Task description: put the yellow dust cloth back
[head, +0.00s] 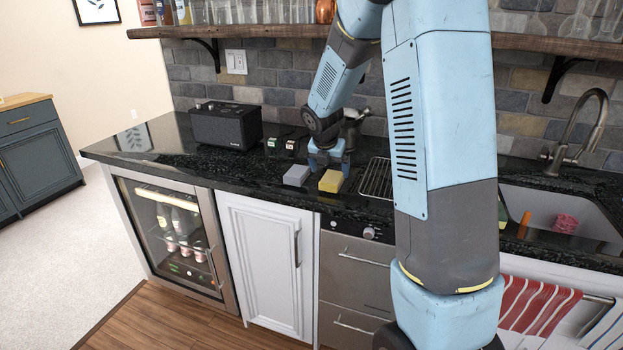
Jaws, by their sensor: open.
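A yellow block-shaped thing (331,181), which looks like the folded yellow dust cloth, lies on the black countertop (225,170). A similar grey block (297,175) lies just left of it. My gripper (330,168) is open and points down at the far side of the yellow cloth. Its fingers show just behind and above the cloth's back edge. I cannot tell whether they touch it. Nothing shows between the fingers.
A wire rack (377,179) lies right of the cloth, partly behind my arm. The left counter end is clear.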

